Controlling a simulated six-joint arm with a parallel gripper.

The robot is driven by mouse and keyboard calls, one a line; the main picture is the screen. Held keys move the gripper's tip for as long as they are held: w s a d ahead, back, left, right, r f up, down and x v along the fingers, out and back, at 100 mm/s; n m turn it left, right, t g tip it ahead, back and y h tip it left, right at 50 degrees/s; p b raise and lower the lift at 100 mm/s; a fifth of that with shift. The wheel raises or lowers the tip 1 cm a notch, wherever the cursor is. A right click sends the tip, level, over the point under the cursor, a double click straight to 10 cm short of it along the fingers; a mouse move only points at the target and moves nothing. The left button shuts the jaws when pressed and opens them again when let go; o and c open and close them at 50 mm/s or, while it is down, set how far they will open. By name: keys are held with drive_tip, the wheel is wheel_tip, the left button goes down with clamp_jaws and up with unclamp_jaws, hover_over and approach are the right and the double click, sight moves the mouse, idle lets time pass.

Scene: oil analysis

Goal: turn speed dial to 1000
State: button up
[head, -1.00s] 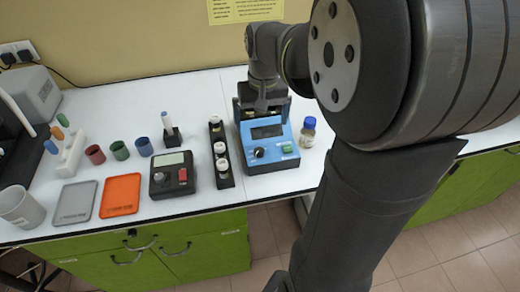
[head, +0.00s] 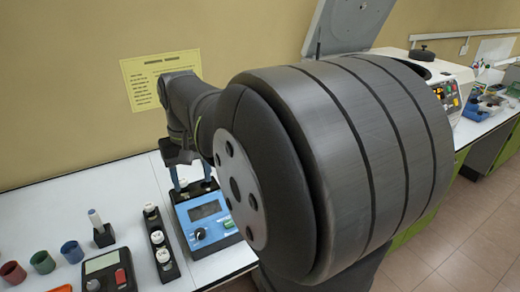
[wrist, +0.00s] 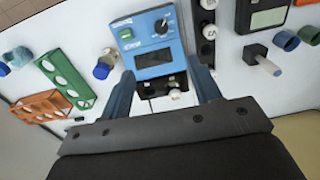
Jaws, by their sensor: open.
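A blue instrument (head: 187,220) stands on the bench, with a dark display and a small dark knob (head: 200,234) on its sloped front. A green button (head: 229,224) is beside the knob. In the wrist view, the instrument (wrist: 145,45) appears upside down, with its knob (wrist: 161,24) near the top edge; the dial markings are too small to read. My gripper (head: 189,180) is over the back part of the instrument, apart from the knob. In the wrist view, its fingers (wrist: 162,82) are spread, with nothing held and a white-capped vial between them.
A black rack (head: 161,245) of white-capped vials stands close left of the instrument. A grey meter (head: 108,272) is further left. A blue-capped bottle (wrist: 102,70) is beside the instrument in the wrist view. A white machine (head: 440,70) with a raised lid stands at right.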

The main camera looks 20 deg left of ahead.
sight(200, 232)
drive_tip(key=n, duration=0.1)
drive_tip(key=f+n, duration=0.1)
drive_tip(key=n, duration=0.3)
drive_tip(key=shift+s+a+f, duration=0.2)
drive_tip(key=shift+a+f, duration=0.15)
drive_tip(key=shift+a, duration=0.05)
drive_tip(key=shift+c, duration=0.2)
wheel_tip(200, 232, down, 17)
drive_tip(key=shift+f, duration=0.1)
drive_tip(key=c, duration=1)
